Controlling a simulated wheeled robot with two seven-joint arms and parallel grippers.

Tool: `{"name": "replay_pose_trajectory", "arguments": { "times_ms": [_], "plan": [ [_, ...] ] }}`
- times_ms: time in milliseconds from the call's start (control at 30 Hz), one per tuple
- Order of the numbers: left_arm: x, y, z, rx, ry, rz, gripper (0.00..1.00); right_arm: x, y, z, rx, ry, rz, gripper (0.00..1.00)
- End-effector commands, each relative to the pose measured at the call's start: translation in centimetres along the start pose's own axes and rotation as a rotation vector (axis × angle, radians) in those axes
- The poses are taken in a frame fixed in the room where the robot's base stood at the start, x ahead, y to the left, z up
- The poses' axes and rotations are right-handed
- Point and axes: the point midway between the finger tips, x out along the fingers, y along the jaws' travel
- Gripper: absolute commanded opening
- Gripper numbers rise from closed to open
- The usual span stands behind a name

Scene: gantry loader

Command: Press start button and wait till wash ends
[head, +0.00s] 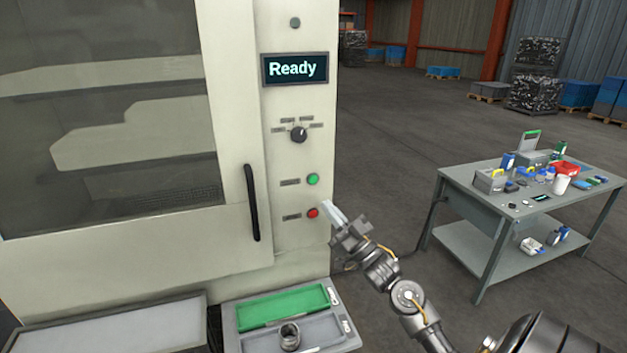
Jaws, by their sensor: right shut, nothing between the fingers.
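The washing machine (235,150) fills the left of the head view, its glass door (105,120) closed, with a black vertical handle (252,203). Its display (295,68) reads "Ready". Below are a black rotary knob (299,134), a green button (313,180) and a red button (313,213). My right gripper (329,208) is shut and empty. Its fingertips point up and left, beside the red button and a little below the green one. I cannot tell whether they touch the panel. My left gripper is not in view.
A tray with a green section (283,307) and a grey section holding a metal ring (290,336) sits below the panel. A grey table (480,190) with several small items stands at the right. Pallets of stacked goods (537,75) are far back. The floor between is clear.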

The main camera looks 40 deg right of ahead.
Motion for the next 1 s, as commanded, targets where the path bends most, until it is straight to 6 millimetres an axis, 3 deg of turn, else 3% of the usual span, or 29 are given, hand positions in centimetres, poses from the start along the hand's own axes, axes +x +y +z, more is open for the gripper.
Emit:
{"name": "replay_pose_trajectory", "arguments": {
  "times_ms": [167,567,1000],
  "plan": [
    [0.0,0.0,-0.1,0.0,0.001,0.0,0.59,0.3,0.4,-1.0,0.005,0.047,-0.02,0.0],
    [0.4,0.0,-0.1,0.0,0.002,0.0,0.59,0.7,0.7,-0.6,0.004,0.046,-0.019,0.0],
    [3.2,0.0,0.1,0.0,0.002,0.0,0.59,4.5,3.4,2.2,0.003,0.046,-0.019,0.0]
  ]
}}
